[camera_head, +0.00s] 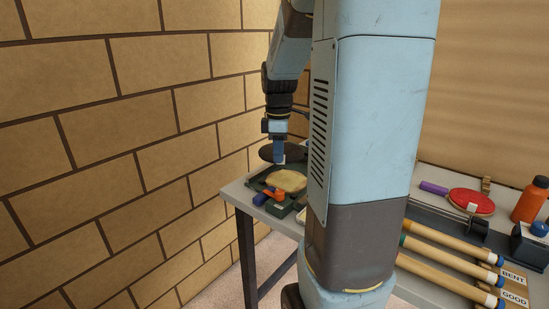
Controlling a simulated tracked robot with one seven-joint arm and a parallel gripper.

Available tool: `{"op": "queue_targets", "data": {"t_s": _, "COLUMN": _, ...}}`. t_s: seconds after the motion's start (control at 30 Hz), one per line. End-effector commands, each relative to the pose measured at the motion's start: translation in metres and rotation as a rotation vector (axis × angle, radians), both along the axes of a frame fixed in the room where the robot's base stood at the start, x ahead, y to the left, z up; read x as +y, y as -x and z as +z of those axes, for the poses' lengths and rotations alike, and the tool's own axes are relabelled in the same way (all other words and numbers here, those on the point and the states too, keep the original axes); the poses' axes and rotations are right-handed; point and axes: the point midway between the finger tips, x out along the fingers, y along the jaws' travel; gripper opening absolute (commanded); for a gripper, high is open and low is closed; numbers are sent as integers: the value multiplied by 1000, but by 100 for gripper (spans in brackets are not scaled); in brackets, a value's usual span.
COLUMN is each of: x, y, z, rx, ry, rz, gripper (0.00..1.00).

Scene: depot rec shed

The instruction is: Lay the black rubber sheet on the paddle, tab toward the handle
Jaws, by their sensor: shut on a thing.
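My gripper (279,151) is small in the head view, above the far left end of the bench. It is shut on the black rubber sheet (267,153), a dark flat oval that shows on both sides of the fingers. I cannot make out its tab. The paddle (285,180), with a bare tan face, lies in a dark green holder (257,182) just below the sheet. The sheet appears to be above the paddle and apart from it. An orange piece with a pale label lies at the paddle's near side; I cannot tell whether it is the handle.
My arm's column hides the bench's middle. On the right lie a red paddle (472,201) with a purple handle, an orange bottle (530,202), several tan rods (452,262) and boards marked BENT and GOOD (513,288). A brick wall (110,150) stands close on the left.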

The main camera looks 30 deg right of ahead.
Motion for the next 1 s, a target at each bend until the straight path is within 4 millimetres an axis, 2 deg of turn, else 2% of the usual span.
{"op": "queue_targets", "data": {"t_s": 0.17, "x": -2, "y": -8, "z": -6, "rx": 3, "ry": -1, "rz": -37, "gripper": 0}}
{"op": "queue_targets", "data": {"t_s": 0.4, "x": -22, "y": -47, "z": -35, "rx": 3, "ry": -1, "rz": -261, "gripper": 0}}
{"op": "queue_targets", "data": {"t_s": 0.6, "x": -36, "y": -71, "z": -56, "rx": 2, "ry": 0, "rz": -419, "gripper": 0}}
{"op": "queue_targets", "data": {"t_s": 0.73, "x": -40, "y": -77, "z": -63, "rx": 0, "ry": 1, "rz": -462, "gripper": 0}}
{"op": "queue_targets", "data": {"t_s": 1.0, "x": -40, "y": -78, "z": -78, "rx": 2, "ry": 1, "rz": -468, "gripper": 0}}
